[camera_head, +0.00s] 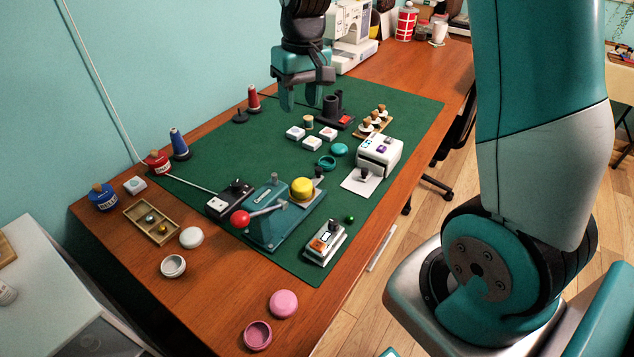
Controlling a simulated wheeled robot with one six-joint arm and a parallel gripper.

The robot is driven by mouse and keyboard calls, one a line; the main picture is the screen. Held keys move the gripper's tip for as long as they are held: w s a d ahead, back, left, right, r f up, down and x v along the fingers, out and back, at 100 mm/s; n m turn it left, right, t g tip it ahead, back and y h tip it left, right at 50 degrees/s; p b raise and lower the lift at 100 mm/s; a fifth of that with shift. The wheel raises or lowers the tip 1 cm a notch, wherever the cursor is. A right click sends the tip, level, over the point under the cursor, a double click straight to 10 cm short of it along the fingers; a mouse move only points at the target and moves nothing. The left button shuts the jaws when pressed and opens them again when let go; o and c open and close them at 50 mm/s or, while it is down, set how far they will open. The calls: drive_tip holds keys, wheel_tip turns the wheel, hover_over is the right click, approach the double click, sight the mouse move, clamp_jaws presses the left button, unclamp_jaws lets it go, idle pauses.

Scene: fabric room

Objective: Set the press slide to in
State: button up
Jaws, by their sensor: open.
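A teal press (268,222) stands on the front part of the green mat, with a lever ending in a red ball (240,218) at its left. A yellow round piece (301,188) sits at the press's back right, over a pale plate (306,202) with a black knob (319,172) beside it. This plate looks like the slide, but I cannot tell whether it is in or out. My gripper (302,98) is open and empty, fingers pointing down, above the back left of the mat, well away from the press.
A white box (380,152) with a knobbed plate in front stands right of the press. A grey device (325,243) stands at the mat's front. Spools (180,144), small white blocks (312,143) and a black holder (334,112) stand behind. Mat (215,160) is clear at left centre.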

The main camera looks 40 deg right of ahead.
drive_tip(key=m+b, duration=0.1)
drive_tip(key=m, duration=0.1)
hover_over(319, 169)
wheel_tip(319, 169, down, 6)
drive_tip(key=f, duration=0.1)
drive_tip(key=shift+g+h, duration=0.3)
drive_tip(key=shift+h, duration=0.1)
wheel_tip(319, 169, down, 16)
drive_tip(key=shift+w+f, duration=0.1)
drive_tip(key=shift+f, duration=0.15)
drive_tip(key=shift+c, duration=0.4)
clamp_jaws()
